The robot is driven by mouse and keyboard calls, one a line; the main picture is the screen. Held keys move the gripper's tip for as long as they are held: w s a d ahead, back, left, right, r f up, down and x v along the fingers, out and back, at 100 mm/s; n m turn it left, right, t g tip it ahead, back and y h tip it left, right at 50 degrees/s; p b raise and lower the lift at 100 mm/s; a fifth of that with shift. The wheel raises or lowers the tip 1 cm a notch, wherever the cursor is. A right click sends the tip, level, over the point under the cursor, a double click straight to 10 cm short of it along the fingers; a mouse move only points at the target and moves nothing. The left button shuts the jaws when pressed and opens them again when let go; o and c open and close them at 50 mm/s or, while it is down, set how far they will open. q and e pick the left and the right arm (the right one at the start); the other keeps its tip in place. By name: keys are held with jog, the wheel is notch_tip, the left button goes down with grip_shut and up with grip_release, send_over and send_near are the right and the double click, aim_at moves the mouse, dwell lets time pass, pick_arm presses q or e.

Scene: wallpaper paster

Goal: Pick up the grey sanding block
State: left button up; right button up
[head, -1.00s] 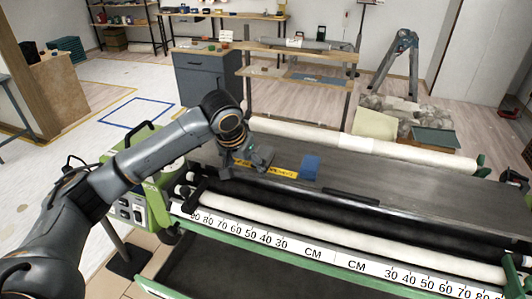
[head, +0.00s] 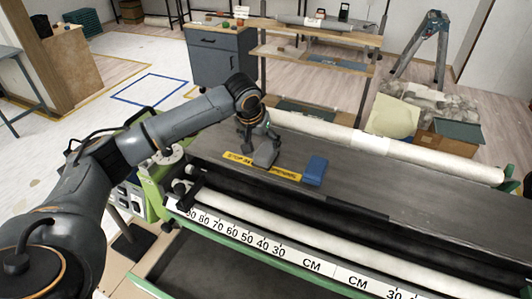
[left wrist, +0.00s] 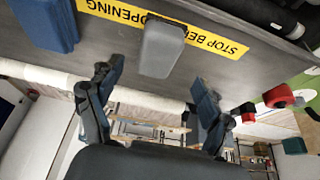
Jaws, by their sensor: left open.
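The grey sanding block (head: 265,153) lies on the dark flat top of the pasting machine (head: 350,184), over a yellow warning strip (head: 238,158). In the left wrist view the grey block (left wrist: 163,45) is ahead of the fingertips, roughly centred between them. My left gripper (head: 258,133) is open and empty, just behind the block in the head view. Its two spread fingers also show in the left wrist view (left wrist: 156,78). My right gripper is not in view.
A blue block (head: 315,170) lies just right of the grey one; it also shows in the left wrist view (left wrist: 46,22). A white paper roll (head: 350,139) runs along the machine's back edge. The dark top right of the blue block is mostly clear.

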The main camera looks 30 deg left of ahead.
aim_at(266, 150)
pick_arm(q)
jog(key=shift+w+f, duration=0.3)
jog(key=shift+f, duration=0.15)
jog(key=shift+w+f, duration=0.1)
jog(key=shift+f, duration=0.15)
jog(key=shift+p+x, duration=0.65)
jog(key=shift+x, duration=1.45)
jog(key=shift+w+d+f, duration=0.15)
jog(key=shift+w+f, duration=0.1)
jog(key=shift+f, duration=0.1)
jog(key=shift+c, duration=0.4)
jog(key=c, duration=1.2)
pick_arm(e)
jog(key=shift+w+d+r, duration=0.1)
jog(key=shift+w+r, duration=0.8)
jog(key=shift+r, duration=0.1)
pick_arm(q)
jog(key=shift+c, duration=0.2)
